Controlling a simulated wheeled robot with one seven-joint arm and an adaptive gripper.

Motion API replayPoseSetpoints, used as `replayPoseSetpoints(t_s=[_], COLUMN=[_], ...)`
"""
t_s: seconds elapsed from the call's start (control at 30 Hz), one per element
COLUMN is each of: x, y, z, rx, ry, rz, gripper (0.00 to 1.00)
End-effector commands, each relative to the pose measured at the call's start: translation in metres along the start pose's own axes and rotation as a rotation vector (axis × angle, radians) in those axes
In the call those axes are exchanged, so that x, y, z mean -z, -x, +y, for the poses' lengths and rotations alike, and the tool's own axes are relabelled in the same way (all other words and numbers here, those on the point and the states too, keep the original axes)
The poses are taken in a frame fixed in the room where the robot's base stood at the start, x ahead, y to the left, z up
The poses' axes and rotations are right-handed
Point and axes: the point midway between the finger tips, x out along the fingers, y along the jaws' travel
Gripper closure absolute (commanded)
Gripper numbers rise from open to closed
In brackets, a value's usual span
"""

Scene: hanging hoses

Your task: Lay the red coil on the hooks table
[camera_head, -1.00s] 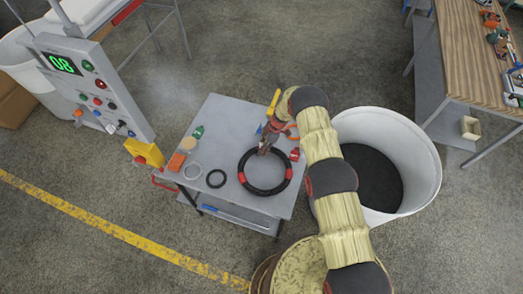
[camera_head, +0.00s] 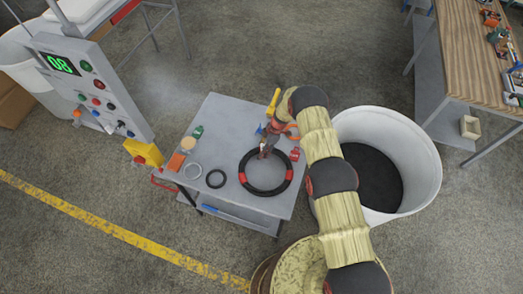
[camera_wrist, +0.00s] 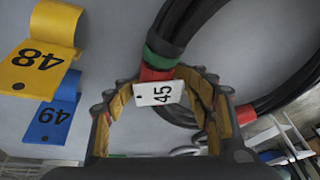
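The red coil (camera_head: 265,192), a black hose ring with red bands, lies on the small grey table in the head view. My gripper (camera_head: 266,150) is at the coil's far edge, pointing down. In the wrist view a red band (camera_wrist: 155,73) and a green band (camera_wrist: 162,48) wrap the black hose bundle. My gripper's two fingers (camera_wrist: 156,88) stand on either side of the bundle, close to the red band. A white tag marked 45 (camera_wrist: 158,93) hangs between them. Whether the fingers press on the bundle is not clear.
The grey table (camera_head: 225,125) also holds small rings (camera_head: 215,178), an orange block (camera_head: 177,161) and tools. Wrist view: yellow tag 48 (camera_wrist: 40,50) and blue tag 49 (camera_wrist: 50,115). A white bin (camera_head: 425,165) stands right, a control panel (camera_head: 90,85) left, a wooden-topped table (camera_head: 468,45) far right.

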Motion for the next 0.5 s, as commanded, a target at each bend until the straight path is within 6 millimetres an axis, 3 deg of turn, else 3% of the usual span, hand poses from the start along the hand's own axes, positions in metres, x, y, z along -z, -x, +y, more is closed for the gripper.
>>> replayPoseSetpoints(t_s=[0.17, 0.5], x=[0.0, 0.001], y=[0.024, 0.092], z=[0.001, 0.001], rx=[-0.001, -0.004], ry=[-0.001, 0.0], rz=[0.0, 0.0], gripper=[0.52, 0.52])
